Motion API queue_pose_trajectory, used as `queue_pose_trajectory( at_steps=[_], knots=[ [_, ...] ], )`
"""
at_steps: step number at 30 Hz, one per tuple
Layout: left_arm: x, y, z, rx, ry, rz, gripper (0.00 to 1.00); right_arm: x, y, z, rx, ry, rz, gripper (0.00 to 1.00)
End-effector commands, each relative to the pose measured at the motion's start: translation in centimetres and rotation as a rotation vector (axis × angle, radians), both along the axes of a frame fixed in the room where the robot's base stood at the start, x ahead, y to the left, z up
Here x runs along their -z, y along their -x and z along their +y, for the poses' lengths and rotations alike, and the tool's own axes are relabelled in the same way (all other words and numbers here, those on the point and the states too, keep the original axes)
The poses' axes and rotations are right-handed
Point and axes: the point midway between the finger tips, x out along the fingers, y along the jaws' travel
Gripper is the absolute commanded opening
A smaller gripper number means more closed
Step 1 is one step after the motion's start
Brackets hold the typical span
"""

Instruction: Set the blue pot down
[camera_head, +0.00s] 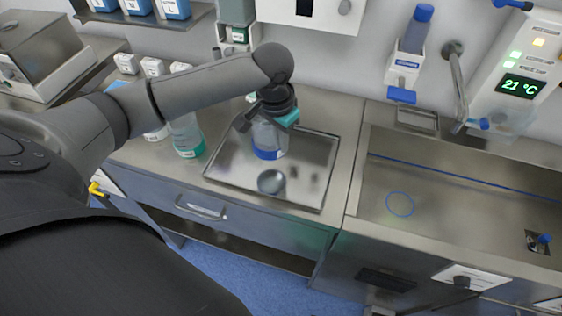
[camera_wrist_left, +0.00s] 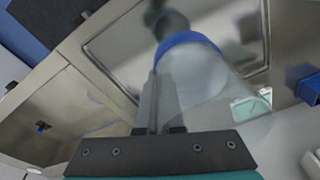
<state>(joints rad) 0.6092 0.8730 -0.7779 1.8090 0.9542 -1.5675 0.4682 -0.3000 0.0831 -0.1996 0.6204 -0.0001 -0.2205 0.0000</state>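The blue pot (camera_head: 269,137) is a clear vessel with a blue band at its lower end. It is roughly upright over the shiny metal tray (camera_head: 222,171), and a dark round patch like its reflection shows just in front of it. It seems slightly above the tray, but contact is hard to judge. My left gripper (camera_head: 274,112) is at the top of the pot. In the left wrist view its narrow fingers (camera_wrist_left: 160,103) are close together at the wall of the pot (camera_wrist_left: 202,88), shut on it. My right gripper is out of view.
A clear bottle with a teal label (camera_head: 188,138) and white-capped bottles stand left of the tray. A metal sink (camera_head: 440,200) lies to the right. A dispenser (camera_head: 403,70) and a temperature panel (camera_head: 521,86) are on the wall.

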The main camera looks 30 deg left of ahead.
Motion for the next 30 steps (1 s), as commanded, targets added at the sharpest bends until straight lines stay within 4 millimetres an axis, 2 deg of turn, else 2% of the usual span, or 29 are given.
queue_pose_trajectory(
  at_steps=[1, 3, 11, 18, 30],
  knots=[
    [1.2, 0.0, 0.0, -0.001, 0.000, 0.000, 0.00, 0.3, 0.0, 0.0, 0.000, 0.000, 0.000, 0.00],
    [2.2, 0.0, 0.0, 0.000, 0.001, 0.000, 0.00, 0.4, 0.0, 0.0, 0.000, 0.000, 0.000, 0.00],
    [3.9, 0.0, 0.0, -0.001, 0.000, -0.001, 0.00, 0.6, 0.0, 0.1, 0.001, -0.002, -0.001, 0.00],
    [7.2, 0.0, 0.0, 0.000, 0.000, 0.000, 0.00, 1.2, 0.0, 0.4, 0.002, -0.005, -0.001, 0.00],
    [7.7, 0.0, 0.0, -0.001, 0.001, -0.002, 0.00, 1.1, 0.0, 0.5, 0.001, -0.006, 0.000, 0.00]
  ],
)
